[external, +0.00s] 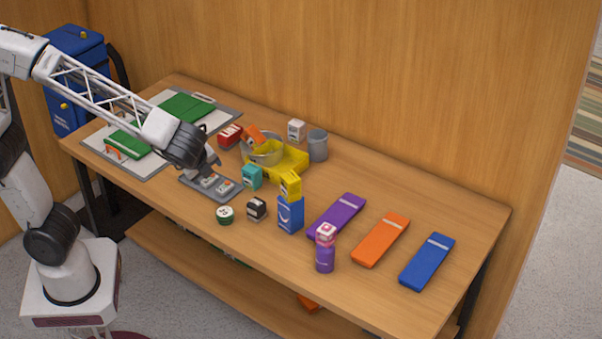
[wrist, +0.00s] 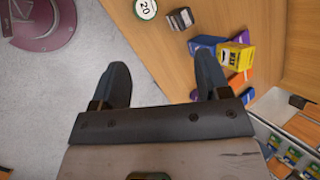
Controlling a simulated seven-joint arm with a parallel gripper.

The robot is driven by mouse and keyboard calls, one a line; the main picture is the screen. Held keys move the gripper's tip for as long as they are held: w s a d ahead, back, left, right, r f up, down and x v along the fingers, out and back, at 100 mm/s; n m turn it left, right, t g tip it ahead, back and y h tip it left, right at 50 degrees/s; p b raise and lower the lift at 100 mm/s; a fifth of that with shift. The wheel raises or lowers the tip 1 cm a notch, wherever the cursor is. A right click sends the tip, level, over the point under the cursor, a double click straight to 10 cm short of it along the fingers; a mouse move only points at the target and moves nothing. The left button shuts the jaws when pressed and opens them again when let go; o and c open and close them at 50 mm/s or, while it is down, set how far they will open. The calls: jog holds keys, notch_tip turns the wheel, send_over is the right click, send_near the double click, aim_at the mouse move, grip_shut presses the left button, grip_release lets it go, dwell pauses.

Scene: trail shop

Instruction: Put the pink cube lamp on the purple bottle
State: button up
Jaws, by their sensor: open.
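The pink cube lamp (external: 326,231) sits on top of the purple bottle (external: 325,257), which stands upright near the table's front edge. The lamp looks level there; its exact contact with the bottle top is too small to tell. My gripper (external: 211,164) is well to the left of them, above the grey tray area, and holds nothing. In the wrist view my gripper (wrist: 161,80) has its two dark fingers spread wide with only floor and table edge between them. I cannot make out the pink lamp in the wrist view.
A blue box (external: 290,215) with a yellow box (external: 290,186) on it stands left of the bottle. Purple (external: 337,214), orange (external: 381,240) and blue (external: 427,262) flat bars lie behind and right. A yellow bin (external: 291,160) and grey cup (external: 318,146) stand farther back.

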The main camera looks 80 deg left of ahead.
jog(key=s+a+n+h, duration=0.2)
jog(key=s+n+h, duration=0.4)
jog(key=s, duration=1.6)
jog(key=n, duration=0.5)
jog(key=shift+a+f+n, duration=0.15)
jog(key=shift+a+n, duration=0.2)
jog(key=shift+n, duration=0.05)
